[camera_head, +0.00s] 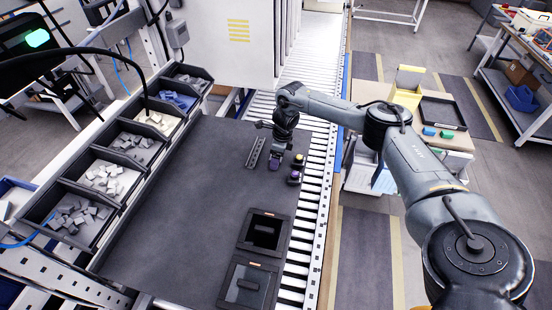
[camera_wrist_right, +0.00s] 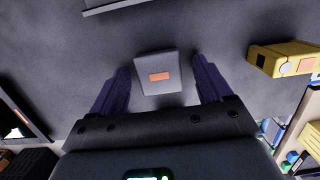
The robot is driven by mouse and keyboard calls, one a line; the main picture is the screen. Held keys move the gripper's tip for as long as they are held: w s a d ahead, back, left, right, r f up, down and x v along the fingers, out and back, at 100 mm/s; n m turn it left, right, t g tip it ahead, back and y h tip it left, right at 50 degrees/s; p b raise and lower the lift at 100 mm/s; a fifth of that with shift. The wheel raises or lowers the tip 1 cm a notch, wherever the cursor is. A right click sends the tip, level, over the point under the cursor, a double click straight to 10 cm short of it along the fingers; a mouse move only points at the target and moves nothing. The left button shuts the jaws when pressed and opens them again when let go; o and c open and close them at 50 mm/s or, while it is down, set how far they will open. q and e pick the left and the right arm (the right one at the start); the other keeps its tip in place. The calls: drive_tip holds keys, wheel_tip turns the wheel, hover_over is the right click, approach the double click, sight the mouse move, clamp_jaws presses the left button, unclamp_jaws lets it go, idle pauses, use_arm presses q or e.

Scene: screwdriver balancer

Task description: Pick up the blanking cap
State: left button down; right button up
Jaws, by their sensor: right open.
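In the right wrist view a small grey block with an orange label, apparently the blanking cap (camera_wrist_right: 158,74), lies on the dark work surface. My right gripper (camera_wrist_right: 160,70) is open, with one purple finger on each side of the block and a gap visible at both sides. In the head view my right gripper (camera_head: 275,164) points down at the work surface near the conveyor. The block is not clearly visible there, hidden by the gripper. My left gripper is not in view.
Bins of grey pieces (camera_head: 108,177) line the left edge. Two dark trays (camera_head: 264,232) sit at the front. The middle-left surface (camera_head: 190,215) is clear.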

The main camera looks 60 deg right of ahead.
drive_tip(key=c, duration=1.3)
drive_tip(key=shift+r, duration=0.15)
